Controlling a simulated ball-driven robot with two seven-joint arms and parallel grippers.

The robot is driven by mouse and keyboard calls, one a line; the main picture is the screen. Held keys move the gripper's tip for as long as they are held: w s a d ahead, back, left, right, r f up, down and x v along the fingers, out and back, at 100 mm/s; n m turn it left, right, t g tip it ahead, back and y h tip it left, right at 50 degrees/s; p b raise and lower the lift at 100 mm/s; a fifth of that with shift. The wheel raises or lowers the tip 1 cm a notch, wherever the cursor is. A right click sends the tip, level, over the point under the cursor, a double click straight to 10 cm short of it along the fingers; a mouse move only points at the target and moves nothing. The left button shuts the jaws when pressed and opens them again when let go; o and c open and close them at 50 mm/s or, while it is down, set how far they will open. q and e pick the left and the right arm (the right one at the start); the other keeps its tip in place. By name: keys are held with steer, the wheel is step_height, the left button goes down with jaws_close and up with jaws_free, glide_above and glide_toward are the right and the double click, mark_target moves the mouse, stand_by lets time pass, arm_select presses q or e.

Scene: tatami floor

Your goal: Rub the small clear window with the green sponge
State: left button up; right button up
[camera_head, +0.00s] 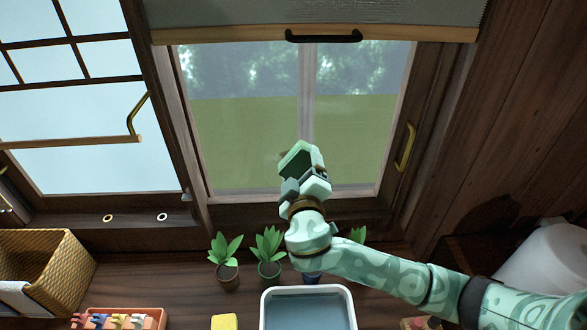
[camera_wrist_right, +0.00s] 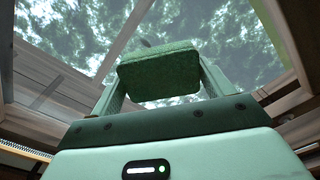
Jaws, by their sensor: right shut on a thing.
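The clear window (camera_head: 245,125) stands in the middle of the head view, in a wooden frame with a pale central bar, with trees and green behind it. My right gripper (camera_head: 301,168) is shut on the green sponge (camera_head: 296,157) and holds it up in front of the lower middle of the window. In the right wrist view the green sponge (camera_wrist_right: 160,75) sits between the two fingers, with the glass (camera_wrist_right: 85,35) beyond it. I cannot tell whether the sponge touches the glass. A small dark spot shows just above the sponge there. My left gripper is out of view.
A white basin of water (camera_head: 265,310), a yellow block (camera_head: 224,321) and potted plants (camera_head: 227,262) stand below the window. A woven basket (camera_head: 60,262) and orange tray (camera_head: 155,317) are at left. A blind (camera_head: 220,15) covers the window's top.

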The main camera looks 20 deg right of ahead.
steer(key=shift+w+a+b, duration=0.3)
steer(key=shift+a+b, duration=0.05)
steer(key=shift+a, duration=0.65)
steer(key=shift+w+a+b, duration=0.25)
steer(key=shift+a+b, duration=0.05)
steer(key=shift+a, duration=0.7)
steer(key=p+v, duration=0.1)
steer(key=v, duration=0.5)
steer(key=v, duration=0.3)
stand_by(0.5)
